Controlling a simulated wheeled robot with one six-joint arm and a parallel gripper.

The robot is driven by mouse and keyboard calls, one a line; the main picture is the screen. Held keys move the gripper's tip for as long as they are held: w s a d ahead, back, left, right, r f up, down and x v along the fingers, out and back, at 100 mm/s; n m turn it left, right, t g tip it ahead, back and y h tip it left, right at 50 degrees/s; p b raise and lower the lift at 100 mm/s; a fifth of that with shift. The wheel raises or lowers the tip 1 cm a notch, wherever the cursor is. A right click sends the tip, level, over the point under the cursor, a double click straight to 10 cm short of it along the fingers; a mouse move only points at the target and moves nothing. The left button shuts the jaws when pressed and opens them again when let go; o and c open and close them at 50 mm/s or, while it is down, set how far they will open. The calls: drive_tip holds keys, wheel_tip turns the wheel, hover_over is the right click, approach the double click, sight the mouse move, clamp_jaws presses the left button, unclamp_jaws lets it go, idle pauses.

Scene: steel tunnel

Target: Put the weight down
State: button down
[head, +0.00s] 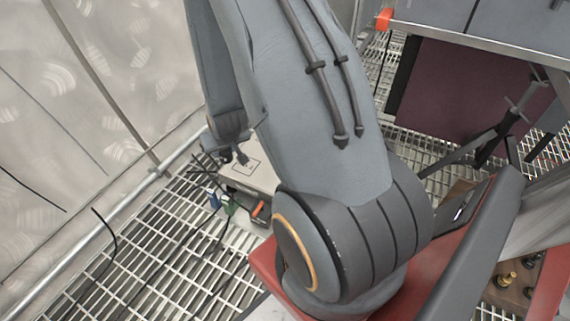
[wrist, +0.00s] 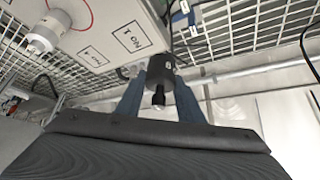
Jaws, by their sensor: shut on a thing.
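A dark cylindrical weight (wrist: 160,72) with a small knob sits between the two blue-grey fingers of my gripper (wrist: 160,92) in the wrist view. The gripper is shut on it. The weight is close to the pale box (wrist: 105,20), near a printed square outline with lettering. I cannot tell whether it touches the box. In the head view the pale box (head: 262,177) stands on the grating, partly hidden behind my arm. The weight cannot be made out there, and my fingertips are not clear.
A pipe rail (head: 110,220) runs along the left wall. A dark cabinet (head: 465,90) stands at right.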

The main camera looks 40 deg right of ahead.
drive_tip(key=d+f+m+g+h+b, duration=0.1)
drive_tip(key=d+f+m+b, duration=0.15)
drive_tip(key=d, duration=0.65)
drive_tip(key=d+f+m+h+b, duration=0.15)
drive_tip(key=d+f, duration=0.25)
drive_tip(key=d, duration=0.6)
drive_tip(key=f+b, duration=0.4)
drive_tip(key=f, duration=0.6)
drive_tip(key=shift+w, duration=0.2)
drive_tip(key=shift+f, duration=0.15)
drive_tip(key=c, duration=1.2)
unclamp_jaws()
drive_tip(key=p+v, duration=0.6)
drive_tip(key=v, duration=0.6)
drive_tip(key=shift+d+r, duration=0.15)
drive_tip(key=shift+r, duration=0.1)
